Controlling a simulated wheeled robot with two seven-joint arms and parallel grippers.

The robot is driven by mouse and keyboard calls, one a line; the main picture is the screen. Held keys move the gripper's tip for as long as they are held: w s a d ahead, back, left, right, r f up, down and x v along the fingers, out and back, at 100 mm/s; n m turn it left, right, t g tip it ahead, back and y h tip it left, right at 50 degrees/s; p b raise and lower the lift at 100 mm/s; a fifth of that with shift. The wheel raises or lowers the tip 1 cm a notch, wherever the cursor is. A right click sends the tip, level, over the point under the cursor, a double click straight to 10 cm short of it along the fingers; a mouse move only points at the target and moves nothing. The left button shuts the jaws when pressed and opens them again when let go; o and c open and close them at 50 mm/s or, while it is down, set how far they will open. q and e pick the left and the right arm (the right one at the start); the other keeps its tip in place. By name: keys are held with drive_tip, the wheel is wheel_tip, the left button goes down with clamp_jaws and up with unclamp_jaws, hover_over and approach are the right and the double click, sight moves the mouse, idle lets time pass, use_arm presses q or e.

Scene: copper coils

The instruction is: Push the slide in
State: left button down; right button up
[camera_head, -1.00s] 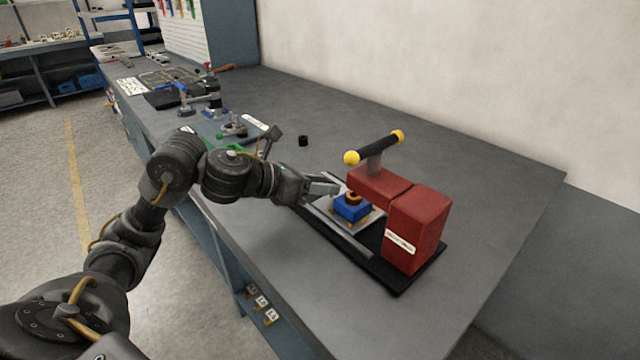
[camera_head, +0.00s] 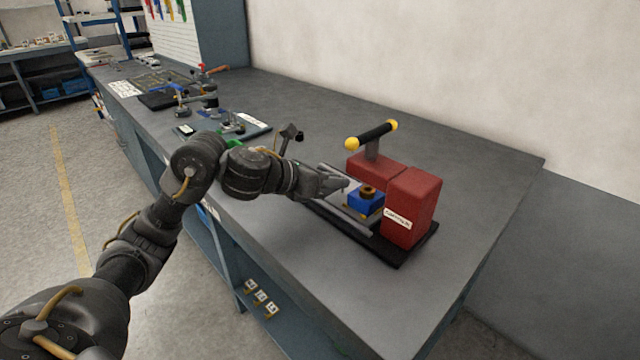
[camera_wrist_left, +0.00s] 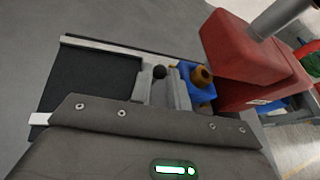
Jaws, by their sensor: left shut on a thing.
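The red press (camera_head: 412,207) with a black handle bar and yellow end knobs stands on a black base with rails. The slide carries a blue block (camera_head: 362,204) with a copper coil (camera_head: 368,191) on top, close against the press and partly under its head. My left gripper (camera_head: 346,184) is at the slide's outer end, just left of the block. In the wrist view its fingers (camera_wrist_left: 166,88) are shut at a small black knob (camera_wrist_left: 159,72) beside the blue block (camera_wrist_left: 197,80). The exact grip is partly hidden. My right gripper is not in view.
Several clamps and tools (camera_head: 195,100) lie further along the workbench to the left. A small black cylinder (camera_head: 299,136) stands behind my wrist. The bench top (camera_head: 480,150) behind and right of the press is clear.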

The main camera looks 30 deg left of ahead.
use_arm(q)
drive_tip(key=shift+s+d, duration=0.1)
drive_tip(key=shift+d, duration=0.05)
drive_tip(key=c, duration=1.7)
unclamp_jaws()
drive_tip(key=o, duration=0.4)
drive_tip(key=shift+d, duration=0.1)
drive_tip(key=shift+c, duration=0.2)
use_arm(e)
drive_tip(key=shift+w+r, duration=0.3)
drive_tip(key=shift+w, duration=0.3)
use_arm(q)
drive_tip(key=shift+r, duration=0.1)
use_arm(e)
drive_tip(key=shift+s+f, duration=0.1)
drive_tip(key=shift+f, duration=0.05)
use_arm(q)
drive_tip(key=v, duration=0.9)
drive_tip(key=shift+s+a, duration=0.2)
drive_tip(key=shift+a, duration=0.1)
drive_tip(key=shift+s+a+r, duration=0.25)
drive_tip(key=shift+s+r, duration=0.05)
drive_tip(key=shift+s, duration=0.15)
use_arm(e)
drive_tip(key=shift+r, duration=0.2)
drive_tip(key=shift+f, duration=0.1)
